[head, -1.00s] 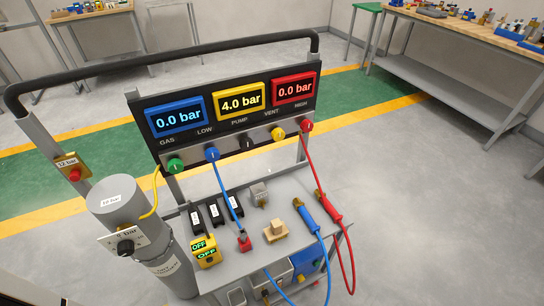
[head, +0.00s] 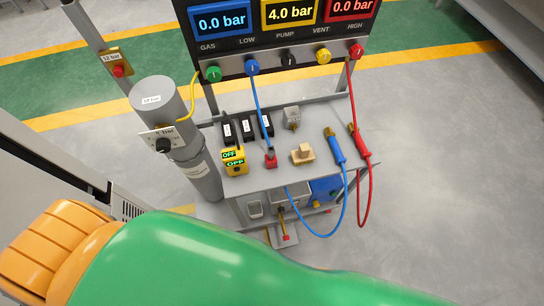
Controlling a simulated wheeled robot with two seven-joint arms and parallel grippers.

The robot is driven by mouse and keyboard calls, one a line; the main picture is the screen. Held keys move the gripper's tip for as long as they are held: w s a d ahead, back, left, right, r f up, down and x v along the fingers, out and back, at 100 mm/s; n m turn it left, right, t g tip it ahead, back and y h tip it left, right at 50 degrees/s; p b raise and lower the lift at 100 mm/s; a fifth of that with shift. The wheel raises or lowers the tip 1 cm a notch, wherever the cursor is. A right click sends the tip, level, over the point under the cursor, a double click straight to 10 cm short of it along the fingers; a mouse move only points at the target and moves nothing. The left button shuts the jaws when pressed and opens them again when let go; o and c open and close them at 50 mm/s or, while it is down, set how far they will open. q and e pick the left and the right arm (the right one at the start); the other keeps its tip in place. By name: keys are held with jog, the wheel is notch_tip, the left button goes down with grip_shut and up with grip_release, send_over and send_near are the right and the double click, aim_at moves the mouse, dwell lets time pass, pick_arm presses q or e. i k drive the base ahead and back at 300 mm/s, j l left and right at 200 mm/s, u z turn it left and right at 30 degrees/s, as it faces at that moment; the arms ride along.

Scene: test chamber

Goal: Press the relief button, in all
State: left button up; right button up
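A red button on a brass-coloured plate (head: 118,70) labelled "12 bar" is on the grey post at the upper left in the head view. I cannot read the word relief on it. Another small red-topped part (head: 285,237) shows low on the cart, below the top shelf; its label is not readable. A green and orange link of my own arm fills the bottom of the view. Neither gripper shows.
The panel displays (head: 222,23) read 0.0, 4.0 and 0.0 bar above a row of coloured knobs (head: 252,67). A grey cylinder (head: 158,100) stands left of the cart. Blue (head: 337,150) and red (head: 361,143) hose handles lie at its right. Floor at the right is clear.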

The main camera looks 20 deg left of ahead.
aim_at(118, 71)
jog(key=u, duration=1.75)
